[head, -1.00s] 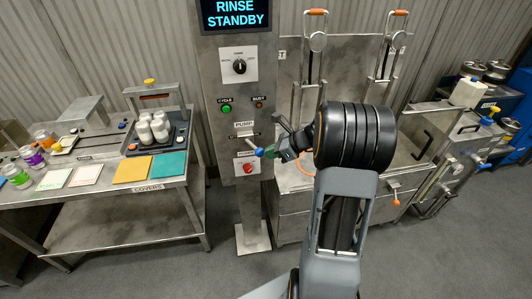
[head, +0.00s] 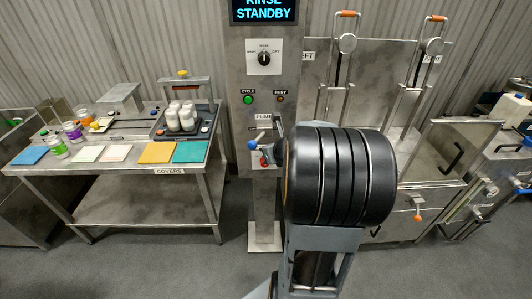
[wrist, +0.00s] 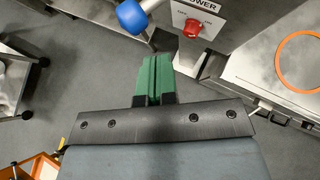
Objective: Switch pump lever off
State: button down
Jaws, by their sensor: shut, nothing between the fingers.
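The pump lever's blue ball knob (head: 253,145) sticks out below the PUMP label on the grey control column, a little left of the label. It also shows large at the top of the wrist view (wrist: 131,15), with part of its pale shaft. My gripper (head: 269,153) is close to the lever, just right of the knob in the head view, partly hidden by my wrist. In the wrist view, its green fingers (wrist: 155,72) are together and empty, below the knob. A gap shows between the fingertips and the knob there.
The red POWER knob (wrist: 193,27) is just below the lever, near my fingers. The column also carries a rotary selector (head: 264,58) and a green CYCLE button (head: 248,100). A covers table (head: 140,178) stands left. A steel machine (head: 440,205) stands right.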

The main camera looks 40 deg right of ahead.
jog(key=shift+w+d, duration=0.2)
jog(key=shift+d, duration=0.45)
jog(key=s+a+r+p, duration=0.1)
jog(key=s+a+r, duration=0.1)
jog(key=s, duration=0.3)
jog(key=s+a+r, duration=0.2)
jog(key=s+r, duration=0.1)
jog(key=s, duration=0.3)
jog(key=shift+a+p, duration=0.4)
jog(key=shift+r, duration=0.1)
